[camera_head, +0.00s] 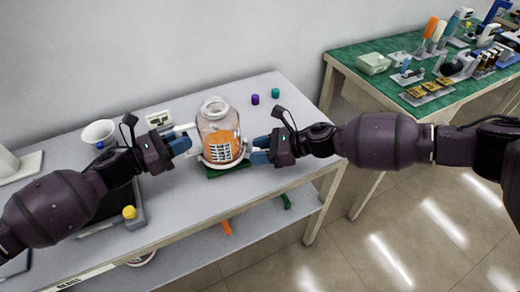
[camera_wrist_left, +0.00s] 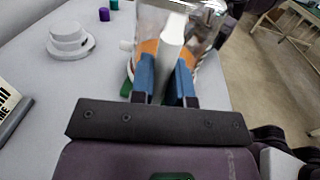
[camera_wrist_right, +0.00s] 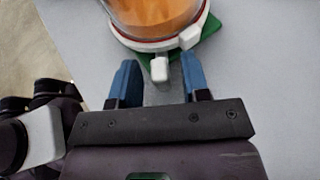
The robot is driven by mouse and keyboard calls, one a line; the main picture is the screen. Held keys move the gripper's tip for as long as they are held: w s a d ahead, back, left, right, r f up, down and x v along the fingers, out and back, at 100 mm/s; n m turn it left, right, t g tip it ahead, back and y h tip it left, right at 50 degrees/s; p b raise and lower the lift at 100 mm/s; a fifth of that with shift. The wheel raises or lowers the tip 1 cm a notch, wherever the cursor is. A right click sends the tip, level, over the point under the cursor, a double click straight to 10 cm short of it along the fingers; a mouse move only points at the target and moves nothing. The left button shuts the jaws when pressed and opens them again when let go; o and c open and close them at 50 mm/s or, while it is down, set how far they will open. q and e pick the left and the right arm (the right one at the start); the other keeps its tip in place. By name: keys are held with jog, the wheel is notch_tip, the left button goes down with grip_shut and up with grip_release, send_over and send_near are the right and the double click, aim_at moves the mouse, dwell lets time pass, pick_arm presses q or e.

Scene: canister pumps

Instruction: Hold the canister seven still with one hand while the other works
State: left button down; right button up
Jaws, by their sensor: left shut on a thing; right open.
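The canister (camera_head: 219,125) is a clear jar with a pale round top and orange contents behind a dark grid label. It stands upright on a green pad (camera_head: 228,169) on the grey table, with a white ring around its base. My left gripper (camera_head: 183,144) is on its left side, shut on a white handle-like part (camera_wrist_left: 172,38) that shows between the blue fingers. My right gripper (camera_head: 261,150) is at the lower right of the canister, open. In the right wrist view a small white tab (camera_wrist_right: 160,69) on the base ring sits between the open fingertips, apart from both.
A purple cap (camera_head: 255,99) and a teal cap (camera_head: 275,93) lie at the back right. A white funnel-like piece (camera_head: 98,133) and a dark tray (camera_head: 135,218) with a yellow knob are at left. A green-topped table (camera_head: 400,62) with tools stands at right.

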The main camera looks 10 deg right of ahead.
grip_shut()
